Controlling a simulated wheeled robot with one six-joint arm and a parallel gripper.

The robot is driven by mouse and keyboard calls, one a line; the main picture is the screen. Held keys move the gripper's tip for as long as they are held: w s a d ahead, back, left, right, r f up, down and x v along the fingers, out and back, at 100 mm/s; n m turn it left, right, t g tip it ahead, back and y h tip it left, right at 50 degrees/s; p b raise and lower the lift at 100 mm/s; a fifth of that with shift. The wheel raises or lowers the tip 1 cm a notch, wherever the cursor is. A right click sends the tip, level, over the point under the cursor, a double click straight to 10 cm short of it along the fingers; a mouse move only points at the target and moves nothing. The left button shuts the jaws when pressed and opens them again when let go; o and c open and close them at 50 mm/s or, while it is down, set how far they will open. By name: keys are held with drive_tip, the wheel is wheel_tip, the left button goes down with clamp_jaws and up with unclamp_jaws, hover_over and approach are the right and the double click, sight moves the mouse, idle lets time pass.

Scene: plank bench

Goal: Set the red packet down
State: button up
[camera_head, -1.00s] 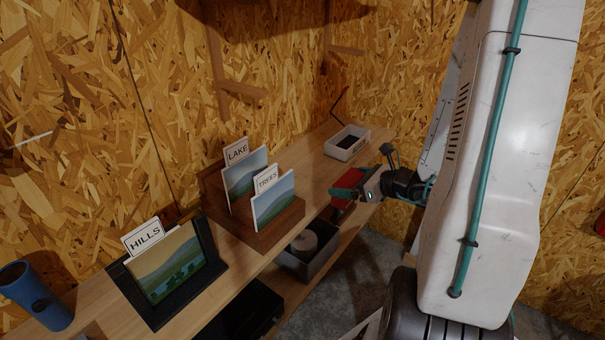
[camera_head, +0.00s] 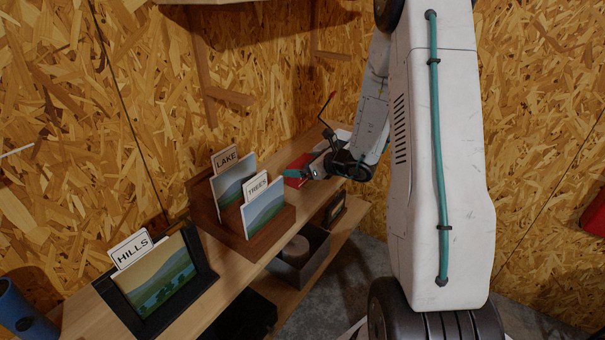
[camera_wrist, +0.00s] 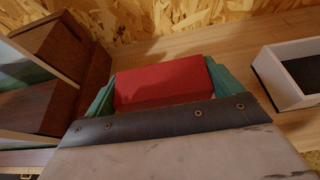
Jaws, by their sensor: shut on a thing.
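The red packet (camera_head: 299,168) is at the back part of the bench, to the right of the wooden card rack. My gripper (camera_head: 305,173) is shut on it. In the wrist view the red packet (camera_wrist: 162,82) lies between the two teal fingers (camera_wrist: 160,88), with the plank bench top (camera_wrist: 215,45) behind it. Whether its underside touches the bench is hidden.
The wooden rack (camera_head: 253,246) with LAKE and TREES cards stands left of my gripper. A white tray (camera_wrist: 287,75) is to the right in the wrist view. The black HILLS stand (camera_head: 205,270) is nearer. A grey bin (camera_head: 305,262) sits below.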

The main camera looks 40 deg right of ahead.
wheel_tip(320, 180, down, 3)
drive_tip(key=shift+s+f, duration=0.1)
drive_tip(key=shift+s, duration=0.05)
drive_tip(key=shift+f, duration=0.1)
drive_tip(key=o, duration=0.8)
drive_tip(key=shift+c, duration=0.2)
